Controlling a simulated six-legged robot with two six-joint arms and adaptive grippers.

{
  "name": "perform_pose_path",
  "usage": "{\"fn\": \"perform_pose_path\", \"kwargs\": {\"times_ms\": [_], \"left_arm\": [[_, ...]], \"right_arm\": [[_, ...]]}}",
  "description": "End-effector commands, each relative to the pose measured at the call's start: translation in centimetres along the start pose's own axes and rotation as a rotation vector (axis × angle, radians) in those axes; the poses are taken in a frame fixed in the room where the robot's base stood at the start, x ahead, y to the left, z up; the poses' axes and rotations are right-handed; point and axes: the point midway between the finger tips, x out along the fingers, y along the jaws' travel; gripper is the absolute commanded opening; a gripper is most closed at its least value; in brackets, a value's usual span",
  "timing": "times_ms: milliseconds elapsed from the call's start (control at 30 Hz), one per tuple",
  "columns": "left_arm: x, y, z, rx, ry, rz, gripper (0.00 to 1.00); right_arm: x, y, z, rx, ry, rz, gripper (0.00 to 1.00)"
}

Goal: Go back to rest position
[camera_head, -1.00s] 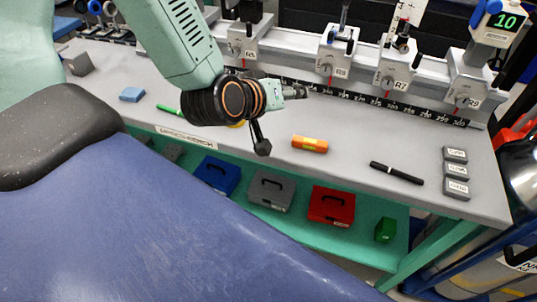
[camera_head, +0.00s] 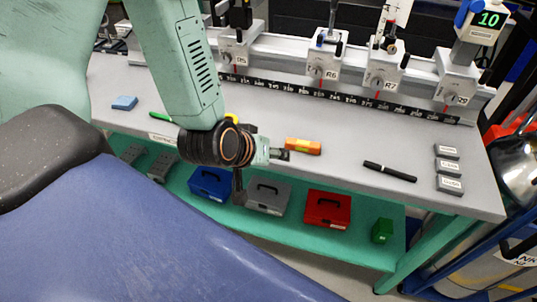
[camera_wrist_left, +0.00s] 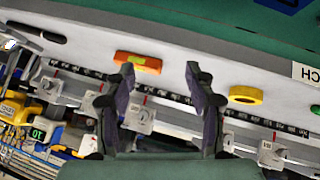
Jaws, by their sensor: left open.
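My left arm comes in from the upper left in the head view. Its gripper (camera_head: 283,154) is over the front part of the grey bench (camera_head: 345,191), pointing right. In the left wrist view the two dark fingers of the left gripper (camera_wrist_left: 160,78) are spread apart with nothing between them. An orange block with a yellow-green middle, like a small level (camera_head: 303,146), lies on the bench near the fingertips; it also shows in the left wrist view (camera_wrist_left: 138,62), apart from the fingers. My right gripper is not in view.
Rail carriages stand along the bench's back, including R6 (camera_head: 324,67). A black marker (camera_head: 390,171) and several grey blocks (camera_head: 448,168) lie to the right. A yellow ring (camera_wrist_left: 245,94) is near the fingers. Blue, grey and red boxes (camera_head: 327,208) sit on the green lower shelf.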

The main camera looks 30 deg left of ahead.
Motion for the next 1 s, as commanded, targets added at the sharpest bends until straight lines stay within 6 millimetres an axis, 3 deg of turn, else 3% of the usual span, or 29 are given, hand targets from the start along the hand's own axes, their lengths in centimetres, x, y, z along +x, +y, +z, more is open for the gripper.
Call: {"fn": "perform_pose_path", "kwargs": {"times_ms": [433,567,767,1000], "left_arm": [[-0.1,0.0,0.1,0.001,-0.001,0.0,0.55],[0.0,-0.3,1.3,0.028,-0.052,-0.014,0.55],[1.1,-3.0,9.8,0.134,-0.262,-0.087,0.55],[0.0,-7.3,22.6,0.265,-0.565,-0.17,0.55]], "right_arm": [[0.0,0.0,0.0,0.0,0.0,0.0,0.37],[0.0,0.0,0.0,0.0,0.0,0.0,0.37],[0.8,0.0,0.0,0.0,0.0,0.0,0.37],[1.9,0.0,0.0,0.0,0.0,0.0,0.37]]}}
